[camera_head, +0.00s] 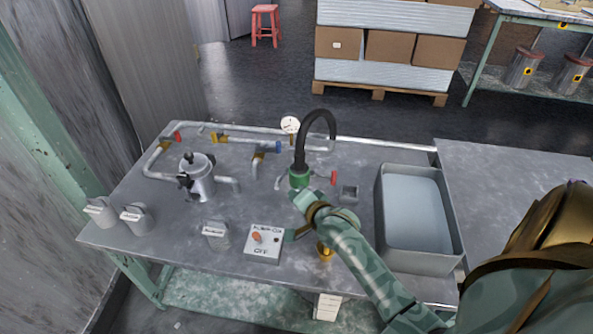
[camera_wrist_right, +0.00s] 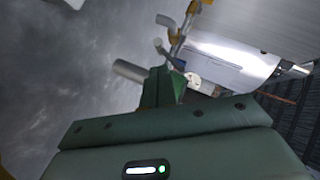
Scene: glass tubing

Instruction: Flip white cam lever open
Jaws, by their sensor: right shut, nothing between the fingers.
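I cannot clearly make out the white cam lever in either view. A silver canister (camera_head: 200,183) with dark fittings stands at the left of the bench, but no white lever shows on it. My right arm reaches in from the lower right. My right gripper (camera_head: 301,198) is shut and empty, by the green base of a black curved spout (camera_head: 300,150). In the right wrist view, its green finger end (camera_wrist_right: 163,86) shows close to a grey tube (camera_wrist_right: 130,71) and a brass-jointed pipe (camera_wrist_right: 180,40). My left gripper is not in view.
The metal bench (camera_head: 160,248) carries pipes with red, yellow and blue handles. Pale labelled blocks (camera_head: 135,217) stand front left. A switch box (camera_head: 264,246) sits near the front edge. A grey basin (camera_head: 452,222) stands at the right.

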